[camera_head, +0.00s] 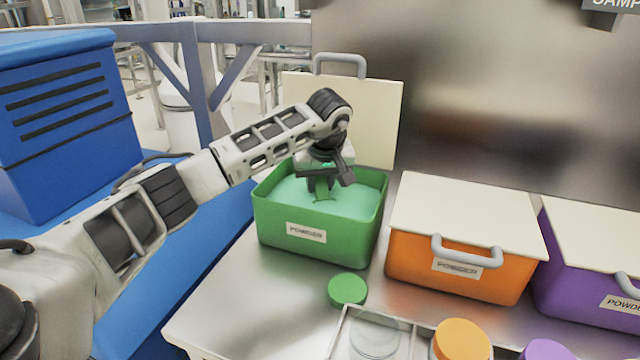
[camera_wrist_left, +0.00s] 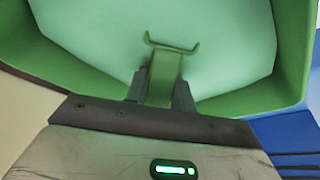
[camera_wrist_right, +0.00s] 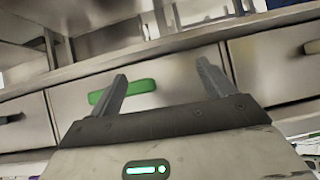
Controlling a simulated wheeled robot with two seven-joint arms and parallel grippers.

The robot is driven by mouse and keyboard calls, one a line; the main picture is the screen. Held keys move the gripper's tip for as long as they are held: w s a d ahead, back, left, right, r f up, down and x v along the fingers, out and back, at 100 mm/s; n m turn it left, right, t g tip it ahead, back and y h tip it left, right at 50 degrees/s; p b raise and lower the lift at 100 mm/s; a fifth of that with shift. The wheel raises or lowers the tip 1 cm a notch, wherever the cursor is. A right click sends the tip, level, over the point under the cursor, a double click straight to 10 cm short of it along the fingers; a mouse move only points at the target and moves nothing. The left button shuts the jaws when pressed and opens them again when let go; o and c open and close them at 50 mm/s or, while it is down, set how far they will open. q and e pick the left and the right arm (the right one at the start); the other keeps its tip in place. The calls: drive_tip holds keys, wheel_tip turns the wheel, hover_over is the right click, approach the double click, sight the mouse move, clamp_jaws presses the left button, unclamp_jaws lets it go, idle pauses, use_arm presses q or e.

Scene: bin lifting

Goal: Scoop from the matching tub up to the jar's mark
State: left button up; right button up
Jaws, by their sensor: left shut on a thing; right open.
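The green tub (camera_head: 315,242) stands open on the steel bench, filled with pale green powder (camera_head: 360,190). Its white lid (camera_head: 380,110) stands upright behind it. My left gripper (camera_head: 322,180) is over the tub, shut on a green scoop (camera_wrist_left: 163,75). The scoop's end is at the powder in the left wrist view; I cannot tell how deep or how full it is. An uncovered clear jar (camera_head: 375,338) sits in a tray at the front. A green round lid (camera_head: 347,290) lies beside the tray. My right gripper (camera_wrist_right: 160,72) is open and empty, facing drawers.
An orange tub (camera_head: 410,262) and a purple tub (camera_head: 570,300), both with white lids on, stand to the right. Orange-capped (camera_head: 462,340) and purple-capped (camera_head: 547,350) jars stand by the clear jar. A drawer has a green handle (camera_wrist_right: 140,88). A blue cabinet (camera_head: 60,110) is left.

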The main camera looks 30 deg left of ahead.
idle(0.3)
use_arm(q)
drive_tip(key=shift+r, duration=0.15)
drive_tip(key=shift+r+p, duration=0.1)
drive_tip(key=shift+p, duration=0.5)
